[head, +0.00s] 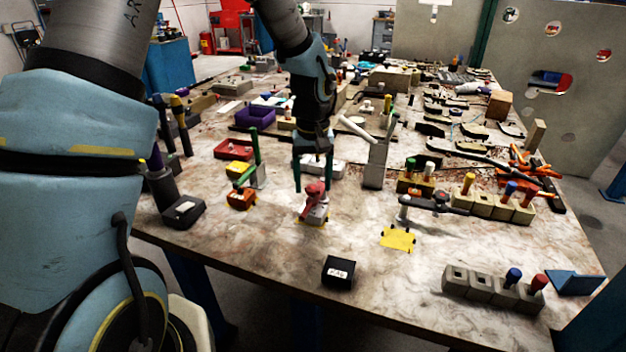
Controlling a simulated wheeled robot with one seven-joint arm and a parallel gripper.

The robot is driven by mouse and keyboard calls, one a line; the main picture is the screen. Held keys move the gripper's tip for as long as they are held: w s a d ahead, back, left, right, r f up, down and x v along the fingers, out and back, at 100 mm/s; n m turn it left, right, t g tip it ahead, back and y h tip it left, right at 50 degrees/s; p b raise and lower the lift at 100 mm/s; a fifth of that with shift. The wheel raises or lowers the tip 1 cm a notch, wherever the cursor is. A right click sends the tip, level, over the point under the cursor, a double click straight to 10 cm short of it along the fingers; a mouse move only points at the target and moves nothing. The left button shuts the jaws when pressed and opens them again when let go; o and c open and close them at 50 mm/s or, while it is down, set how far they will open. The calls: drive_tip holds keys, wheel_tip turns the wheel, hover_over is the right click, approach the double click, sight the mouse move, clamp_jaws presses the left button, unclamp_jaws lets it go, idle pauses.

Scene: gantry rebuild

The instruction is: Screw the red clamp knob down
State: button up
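The red clamp knob (315,189) sits on top of a small clamp with a pale body (318,215), near the middle of the table's front part. The clamp stands on a yellow patch, partly visible at its foot. My gripper (313,188) points down from above, with its two dark green fingers apart. The fingertips are at about the height of the knob in the picture, one to each side. I cannot tell whether they touch it or are in front of or behind it. The gap between knob and clamp body is too small to judge.
A grey upright with a pale handle (376,163) stands to the right. A black labelled box (338,272) lies in front. A peg block (492,290) is at front right. Bare table (265,245) lies between.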

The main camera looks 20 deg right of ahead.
sight(312, 188)
clamp_jaws()
drive_tip(key=shift+m, duration=2.3)
drive_tip(key=shift+o, duration=0.2)
unclamp_jaws()
drive_tip(key=shift+r, duration=0.15)
wheel_tip(312, 188, up, 11)
drive_tip(key=b, duration=0.2)
drive_tip(key=shift+f, duration=0.2)
